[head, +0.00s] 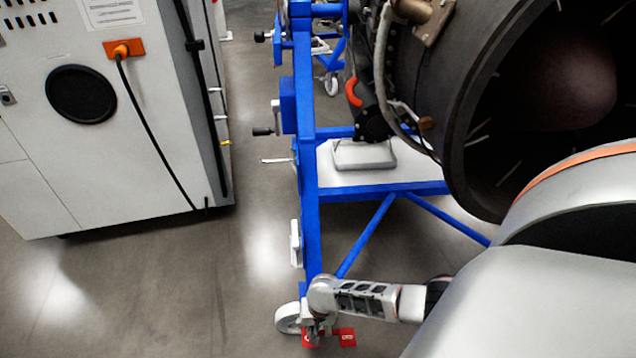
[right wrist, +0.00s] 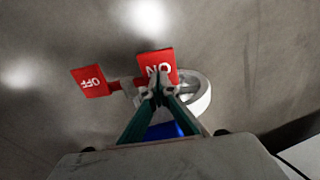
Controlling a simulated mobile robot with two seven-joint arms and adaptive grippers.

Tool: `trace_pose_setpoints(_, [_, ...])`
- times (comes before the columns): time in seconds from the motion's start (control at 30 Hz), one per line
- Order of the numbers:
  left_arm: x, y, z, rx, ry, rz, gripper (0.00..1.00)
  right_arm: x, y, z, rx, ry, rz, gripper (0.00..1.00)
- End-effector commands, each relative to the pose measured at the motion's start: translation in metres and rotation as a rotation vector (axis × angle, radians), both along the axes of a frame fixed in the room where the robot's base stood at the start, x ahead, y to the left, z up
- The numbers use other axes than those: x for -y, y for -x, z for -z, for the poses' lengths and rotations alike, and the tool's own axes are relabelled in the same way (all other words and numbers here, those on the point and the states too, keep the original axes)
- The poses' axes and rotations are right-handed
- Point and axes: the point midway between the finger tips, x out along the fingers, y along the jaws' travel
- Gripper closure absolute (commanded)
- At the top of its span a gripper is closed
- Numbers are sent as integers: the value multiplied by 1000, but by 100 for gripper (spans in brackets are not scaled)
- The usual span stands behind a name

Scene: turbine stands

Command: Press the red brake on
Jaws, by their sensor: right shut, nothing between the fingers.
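The red brake has two red plates on a caster at the foot of a blue stand. In the right wrist view the ON plate (right wrist: 157,64) is in the middle and the OFF plate (right wrist: 90,82) is to its left. My right gripper (right wrist: 158,90) is shut and empty, with its fingertips overlapping the lower edge of the ON plate; I cannot tell whether they touch it. In the head view my right gripper (head: 313,328) points down over the brake and partly hides one plate. The other red plate (head: 347,337) shows to its right. My left gripper is not in view.
The white caster wheel (head: 288,318) sits beside the brake. The blue stand (head: 309,215) carries a large dark turbine (head: 455,110) close to my right arm. A white cabinet (head: 150,165) with an orange plug stands at the left. Grey floor lies clear between them.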

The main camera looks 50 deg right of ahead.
Motion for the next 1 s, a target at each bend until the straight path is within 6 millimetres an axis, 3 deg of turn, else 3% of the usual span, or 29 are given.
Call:
trace_pose_setpoints(0.13, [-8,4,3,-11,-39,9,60,-9,-1,-3,-30,20,-2,100])
trace_pose_setpoints(0.47, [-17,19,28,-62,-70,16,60,-21,10,17,-156,123,-11,100])
trace_pose_setpoints(0.77, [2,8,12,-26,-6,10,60,-23,7,29,-215,193,-10,100])
trace_pose_setpoints(1.0, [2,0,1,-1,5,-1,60,-23,2,25,-207,192,-10,100])
